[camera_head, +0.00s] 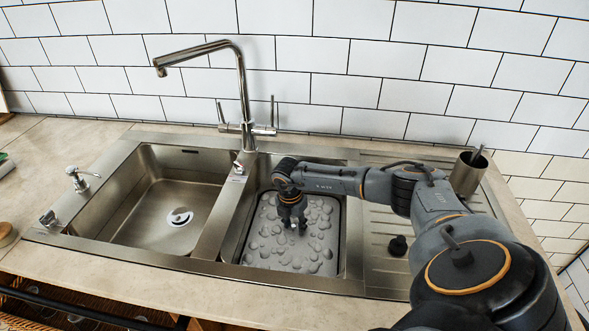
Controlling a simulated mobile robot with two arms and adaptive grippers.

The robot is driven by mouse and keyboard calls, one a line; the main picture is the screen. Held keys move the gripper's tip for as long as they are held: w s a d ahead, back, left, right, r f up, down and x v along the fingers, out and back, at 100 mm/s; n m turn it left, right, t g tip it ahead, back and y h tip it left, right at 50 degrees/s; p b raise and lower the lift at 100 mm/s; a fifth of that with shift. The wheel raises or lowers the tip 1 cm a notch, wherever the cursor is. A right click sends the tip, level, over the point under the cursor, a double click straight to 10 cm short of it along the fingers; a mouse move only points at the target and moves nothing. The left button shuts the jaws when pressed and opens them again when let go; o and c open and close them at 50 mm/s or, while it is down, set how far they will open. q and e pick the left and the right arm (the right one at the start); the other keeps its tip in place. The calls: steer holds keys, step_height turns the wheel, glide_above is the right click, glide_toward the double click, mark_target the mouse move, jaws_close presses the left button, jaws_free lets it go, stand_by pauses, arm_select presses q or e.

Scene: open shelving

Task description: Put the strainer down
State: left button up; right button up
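A grey tray-like piece with many rounded oval marks (268,250) fills most of the right sink basin; it looks like the strainer, though I cannot tell for certain. My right gripper (292,226) points down over its upper middle part. The fingers are dark and small here. I cannot tell whether they are open or shut, whether they touch the grey piece, or whether it is held up or rests in the basin. My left gripper is not in view.
The left basin (150,205) is empty apart from its drain. A tall faucet (243,85) stands behind the basins. A metal cup (467,174) holding a utensil and a small black object (397,245) are on the drainboard at right. A soap dispenser (78,180) stands at left.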

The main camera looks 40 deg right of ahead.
mark_target(291, 235)
step_height(291, 235, up, 12)
steer(key=a, duration=0.1)
steer(key=shift+s+a+f+b, duration=0.15)
steer(key=shift+a+f+b, duration=0.1)
steer(key=shift+b, duration=0.2)
